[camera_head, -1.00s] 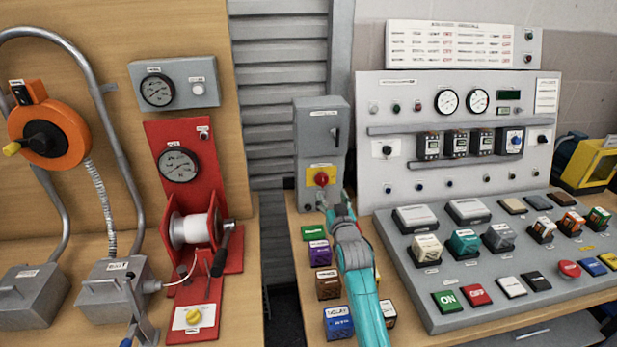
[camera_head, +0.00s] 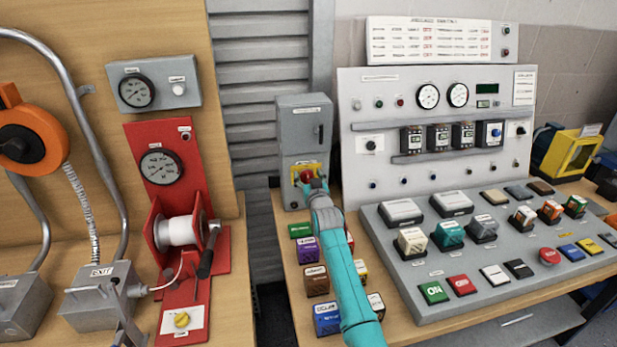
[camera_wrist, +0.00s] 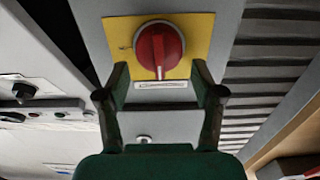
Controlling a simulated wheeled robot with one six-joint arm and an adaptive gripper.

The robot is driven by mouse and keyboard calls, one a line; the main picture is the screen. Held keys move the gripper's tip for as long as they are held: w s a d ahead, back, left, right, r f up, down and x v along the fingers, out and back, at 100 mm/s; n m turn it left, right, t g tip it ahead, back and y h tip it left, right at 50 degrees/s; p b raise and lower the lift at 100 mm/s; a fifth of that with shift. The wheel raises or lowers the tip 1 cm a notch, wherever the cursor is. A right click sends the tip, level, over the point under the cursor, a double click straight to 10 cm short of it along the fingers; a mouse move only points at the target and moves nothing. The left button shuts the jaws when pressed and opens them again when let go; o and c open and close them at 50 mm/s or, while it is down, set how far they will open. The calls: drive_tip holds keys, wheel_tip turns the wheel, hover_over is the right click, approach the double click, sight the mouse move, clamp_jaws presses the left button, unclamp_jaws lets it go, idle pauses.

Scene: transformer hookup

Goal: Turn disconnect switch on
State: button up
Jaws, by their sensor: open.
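The disconnect switch is a red rotary knob (camera_wrist: 159,51) on a yellow plate (camera_wrist: 200,30), set in the lower part of a tall grey box (camera_head: 303,130). In the head view the knob (camera_head: 306,175) is partly covered by my arm. My gripper (camera_wrist: 161,82) is open, its two dark fingers pointing at the knob, one on each side and slightly below it in the wrist view. The fingers look apart from the knob; the remaining distance is hard to tell. The knob's grip bar stands about upright. The small label text under it is unreadable.
Several labelled cubes, such as a purple one (camera_head: 307,249) and a blue one (camera_head: 327,319), stand on the bench below my arm. A control console (camera_head: 400,265) with several buttons is to the right. A red winch stand (camera_head: 222,240) is to the left, beyond a gap.

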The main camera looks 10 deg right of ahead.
drive_tip(key=c, duration=1.1)
